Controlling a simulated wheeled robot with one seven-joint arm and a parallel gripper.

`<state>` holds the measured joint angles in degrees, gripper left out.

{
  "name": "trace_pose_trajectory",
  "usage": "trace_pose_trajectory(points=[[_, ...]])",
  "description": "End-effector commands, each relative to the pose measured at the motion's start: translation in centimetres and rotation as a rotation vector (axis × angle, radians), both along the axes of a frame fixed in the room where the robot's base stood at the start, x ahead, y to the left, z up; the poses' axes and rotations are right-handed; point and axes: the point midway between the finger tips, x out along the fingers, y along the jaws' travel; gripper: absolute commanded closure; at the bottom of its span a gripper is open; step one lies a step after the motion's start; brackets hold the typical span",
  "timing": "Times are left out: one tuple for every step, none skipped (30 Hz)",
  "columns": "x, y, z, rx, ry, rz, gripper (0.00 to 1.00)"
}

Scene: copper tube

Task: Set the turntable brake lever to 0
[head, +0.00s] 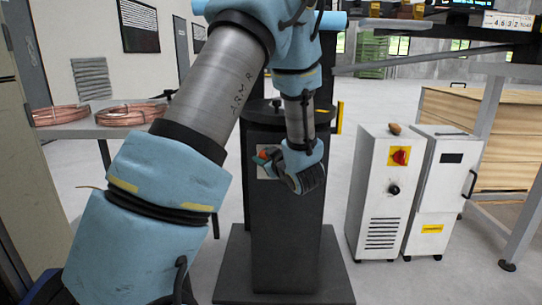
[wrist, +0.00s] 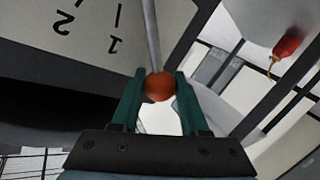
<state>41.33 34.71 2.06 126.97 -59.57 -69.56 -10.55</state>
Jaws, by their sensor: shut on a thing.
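The brake lever shows in the wrist view as a thin grey rod (wrist: 151,35) ending in an orange-red ball knob (wrist: 159,88). My gripper (wrist: 159,80) has its green fingers on both sides of the knob, shut on it. A pale scale plate (wrist: 85,30) lies left of the rod, with the marks 2 and 1 upside down; the 1 is the nearer to the rod. No 0 shows. In the head view my wrist is in front of the dark turntable column (head: 285,235), and the fingers and knob cannot be made out clearly there.
A white cabinet with a red and yellow switch (head: 400,156) stands right of the column, beside another white cabinet (head: 440,190). Copper coils (head: 130,113) lie on a table at left. Floor shows between column and cabinets. A red object (wrist: 288,44) is at upper right in the wrist view.

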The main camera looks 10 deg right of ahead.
Motion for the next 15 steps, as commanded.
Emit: trace_pose_trajectory(points=[[0.0,0.4,-0.5,-0.027,0.006,0.002,1.0],[0.0,0.6,-0.6,-0.043,0.01,0.002,1.0],[0.1,0.7,-0.8,-0.065,0.014,0.001,1.0],[0.1,0.8,-0.8,-0.078,0.016,0.001,1.0],[0.1,1.0,-0.9,-0.092,0.018,0.001,1.0],[0.2,1.1,-1.1,-0.108,0.022,0.001,1.0],[0.2,1.2,-1.2,-0.12,0.025,0.001,1.0],[0.2,1.3,-1.3,-0.129,0.026,0.001,1.0],[0.2,1.4,-1.3,-0.139,0.028,0.001,1.0],[0.2,1.5,-1.4,-0.146,0.03,0.0,1.0],[0.2,1.5,-1.5,-0.154,0.032,0.0,1.0],[0.2,1.5,-1.5,-0.161,0.033,0.0,1.0],[0.2,1.6,-1.5,-0.164,0.033,0.0,1.0],[0.2,1.6,-1.6,-0.168,0.035,0.0,1.0],[0.2,1.6,-1.6,-0.17,0.036,0.0,1.0]])
